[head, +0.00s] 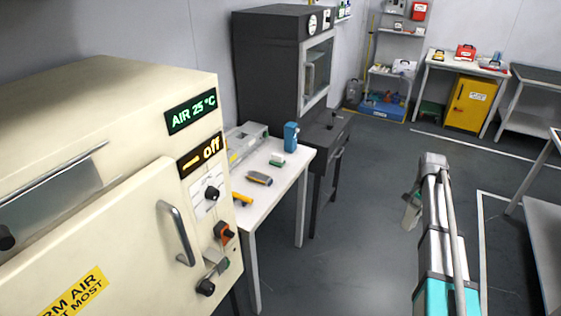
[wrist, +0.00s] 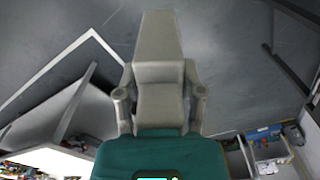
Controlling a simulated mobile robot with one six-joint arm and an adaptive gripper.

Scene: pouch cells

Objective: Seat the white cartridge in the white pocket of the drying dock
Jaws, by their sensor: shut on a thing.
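My gripper (wrist: 158,40) shows in the wrist view with a teal body at the bottom and grey finger parts reaching up. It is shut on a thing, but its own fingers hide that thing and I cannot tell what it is. In the head view my grey and teal arm (head: 440,230) stands at the right over open floor, well apart from the white table. I cannot make out the white cartridge or the drying dock with its white pocket in either view.
A cream oven (head: 110,130) fills the left, its display reading off. A white table (head: 290,180) beside it holds a blue bottle-like object (head: 291,136), a yellow-handled tool (head: 242,199) and small items. A dark cabinet (head: 265,70) stands behind. The middle floor is clear.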

